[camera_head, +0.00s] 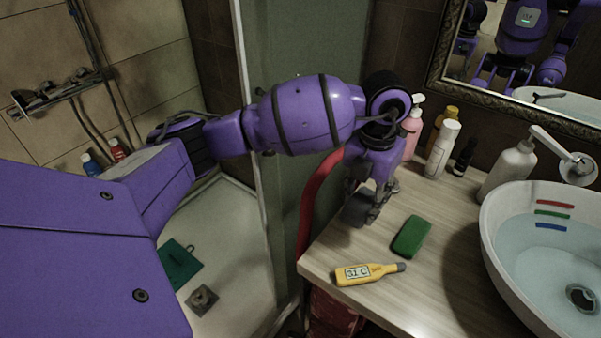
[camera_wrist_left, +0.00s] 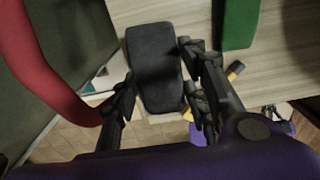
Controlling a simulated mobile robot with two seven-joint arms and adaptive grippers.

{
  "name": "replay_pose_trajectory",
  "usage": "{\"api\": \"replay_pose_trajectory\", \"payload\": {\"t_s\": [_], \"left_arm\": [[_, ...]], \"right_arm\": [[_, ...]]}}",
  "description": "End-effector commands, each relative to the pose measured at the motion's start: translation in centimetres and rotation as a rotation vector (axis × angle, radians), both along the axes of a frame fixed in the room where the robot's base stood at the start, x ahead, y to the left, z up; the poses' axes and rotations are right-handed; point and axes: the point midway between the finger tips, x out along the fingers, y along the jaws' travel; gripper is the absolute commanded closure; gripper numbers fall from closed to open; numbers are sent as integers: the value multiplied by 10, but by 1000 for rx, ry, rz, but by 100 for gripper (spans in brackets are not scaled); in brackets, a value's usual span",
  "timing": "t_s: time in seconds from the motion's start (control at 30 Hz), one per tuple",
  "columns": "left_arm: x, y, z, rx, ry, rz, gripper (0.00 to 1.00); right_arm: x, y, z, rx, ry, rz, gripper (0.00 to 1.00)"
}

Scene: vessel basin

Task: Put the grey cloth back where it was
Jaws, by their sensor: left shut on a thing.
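The grey cloth (camera_head: 357,208) is a small dark grey folded block near the left edge of the wooden counter (camera_head: 450,235). My left gripper (camera_head: 372,203) points down and is shut on it. In the left wrist view the grey cloth (camera_wrist_left: 155,70) sits between the fingers of the left gripper (camera_wrist_left: 158,88), overlapping the counter's edge in the picture. I cannot tell whether it touches the counter top. My right gripper is not in view.
A green cloth (camera_head: 410,237) and a yellow thermometer (camera_head: 368,273) lie close by on the counter. Several bottles stand at the back, including a white one (camera_head: 442,150). The basin (camera_head: 492,225) is at the right. A red hose-like band (camera_head: 316,192) hangs left of the gripper.

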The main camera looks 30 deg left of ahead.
Motion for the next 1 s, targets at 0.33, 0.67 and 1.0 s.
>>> {"api": "replay_pose_trajectory", "payload": {"t_s": [0.33,0.67,1.0], "left_arm": [[24,4,-30,0,1,1,80],[26,4,-61,0,-3,-1,80],[26,4,-64,0,-3,-1,54]], "right_arm": [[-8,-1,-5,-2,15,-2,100],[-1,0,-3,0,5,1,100],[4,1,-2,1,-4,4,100]]}}
